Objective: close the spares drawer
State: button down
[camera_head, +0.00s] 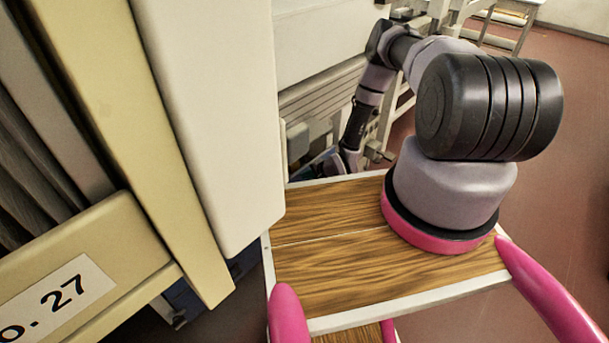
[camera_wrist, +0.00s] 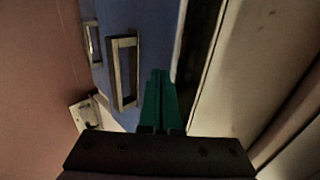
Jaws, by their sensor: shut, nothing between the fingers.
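In the wrist view, a blue drawer unit (camera_wrist: 150,25) shows two metal bar handles, a nearer one (camera_wrist: 114,75) and a smaller, farther one (camera_wrist: 87,45). No label shows, so I cannot tell which front is the spares drawer or how far it stands out. My gripper (camera_wrist: 160,75) has green fingers pressed together, with nothing between them. The fingertips are in front of the blue face, just right of the nearer handle; I cannot tell whether they touch it. In the head view, my arm reaches down behind the wooden-topped deck, and the fingers are hidden there.
A cream machine housing (camera_head: 215,110) stands close on the left, with a "27" label (camera_head: 50,305) on its lower panel. A dark gap and pale panels (camera_wrist: 245,80) lie right of the fingers in the wrist view. Open red floor (camera_head: 565,130) lies to the right.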

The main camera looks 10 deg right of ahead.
jog(key=shift+w+a, duration=0.2)
jog(key=shift+w, duration=0.05)
jog(key=w+a, duration=0.1)
jog(key=w, duration=0.1)
jog(key=w+a, duration=0.2)
jog(key=shift+r, duration=0.15)
jog(key=shift+w, duration=0.1)
dwell(0.4)
